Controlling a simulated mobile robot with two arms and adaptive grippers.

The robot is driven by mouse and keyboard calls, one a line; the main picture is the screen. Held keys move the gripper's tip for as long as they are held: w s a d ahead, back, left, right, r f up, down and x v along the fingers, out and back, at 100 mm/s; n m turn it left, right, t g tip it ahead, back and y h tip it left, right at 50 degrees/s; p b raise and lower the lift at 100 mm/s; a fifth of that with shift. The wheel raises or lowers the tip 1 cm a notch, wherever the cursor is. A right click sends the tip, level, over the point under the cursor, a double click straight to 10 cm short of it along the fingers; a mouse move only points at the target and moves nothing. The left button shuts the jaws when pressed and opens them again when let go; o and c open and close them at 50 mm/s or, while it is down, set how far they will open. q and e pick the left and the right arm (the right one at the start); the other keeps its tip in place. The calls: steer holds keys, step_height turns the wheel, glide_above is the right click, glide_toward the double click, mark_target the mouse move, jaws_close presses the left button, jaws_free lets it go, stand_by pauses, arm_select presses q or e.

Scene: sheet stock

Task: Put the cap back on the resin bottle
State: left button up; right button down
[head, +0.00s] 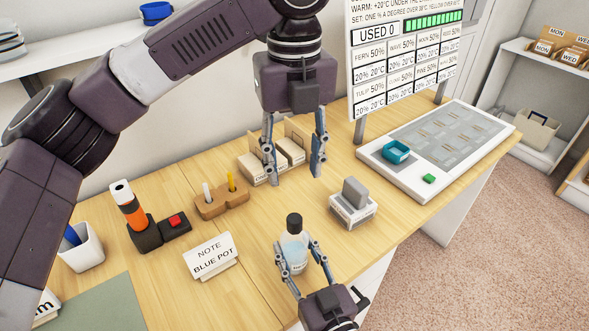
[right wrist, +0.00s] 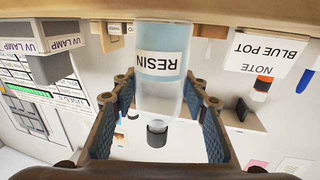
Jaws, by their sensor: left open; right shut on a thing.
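The resin bottle (head: 293,262) stands upright near the front edge of the wooden table. It is clear, with pale blue liquid. A black cap (head: 294,223) sits on its top; I cannot tell how tightly. My right gripper (head: 295,246) is shut on the bottle, a finger on each side. In the right wrist view the bottle (right wrist: 160,95) appears upside down with its RESIN label, and the dark cap (right wrist: 157,134) is at its lower end. My left gripper (head: 293,172) is open, empty and pointing down, above and behind the bottle, clear of the cap.
A labelled block with a grey top (head: 352,203) stands right of the bottle. The NOTE BLUE POT sign (head: 211,257) is to its left. A wooden holder (head: 221,203), card box (head: 256,168) and orange torch (head: 129,205) stand behind. A white panel (head: 440,165) lies at right.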

steer(key=c, duration=1.1)
jaws_free()
steer(key=shift+s, duration=0.1)
steer(key=v, duration=1.2)
